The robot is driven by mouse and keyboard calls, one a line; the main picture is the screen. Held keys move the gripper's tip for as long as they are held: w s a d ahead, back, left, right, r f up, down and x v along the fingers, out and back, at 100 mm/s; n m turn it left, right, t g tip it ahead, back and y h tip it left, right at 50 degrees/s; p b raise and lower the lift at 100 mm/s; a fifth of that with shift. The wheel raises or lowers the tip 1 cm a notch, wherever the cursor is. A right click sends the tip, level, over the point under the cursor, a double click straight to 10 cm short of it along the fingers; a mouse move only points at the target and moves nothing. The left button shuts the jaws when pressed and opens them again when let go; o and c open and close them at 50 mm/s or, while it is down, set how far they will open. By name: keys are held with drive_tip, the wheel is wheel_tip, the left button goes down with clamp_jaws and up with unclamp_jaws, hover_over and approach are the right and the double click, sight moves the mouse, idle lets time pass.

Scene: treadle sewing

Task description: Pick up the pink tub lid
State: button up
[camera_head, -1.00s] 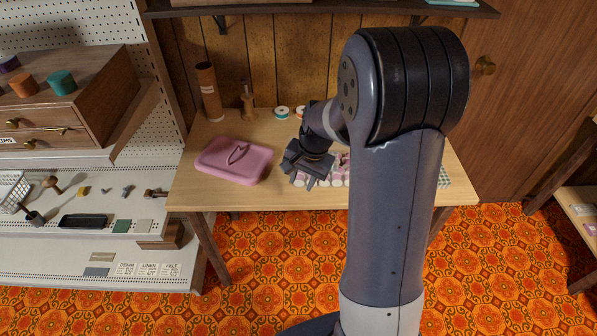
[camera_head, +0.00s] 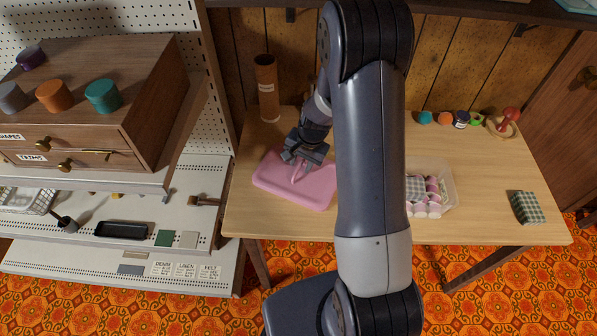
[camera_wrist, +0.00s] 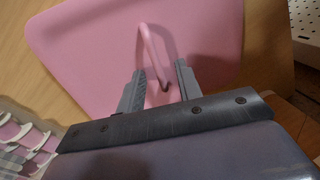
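The pink tub lid (camera_head: 305,190) lies flat on the left part of the wooden table. An upright loop handle stands at its middle. My gripper (camera_head: 300,162) is over the lid, with its fingers at the handle. In the wrist view, the lid (camera_wrist: 90,50) fills the upper middle. My gripper (camera_wrist: 160,82) is open there, with one finger on each side of the pink handle (camera_wrist: 148,50). A gap shows between the handle and the fingers.
A clear tub (camera_head: 440,200) holding several pink-and-white spools stands right of my arm. A checked cloth (camera_head: 526,207) lies at the table's right. A brown cylinder (camera_head: 266,88) stands behind the lid. A drawer cabinet (camera_head: 95,95) and shelves are at the left.

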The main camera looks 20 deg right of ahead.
drive_tip(key=shift+f, duration=0.2)
drive_tip(key=shift+c, duration=0.4)
clamp_jaws()
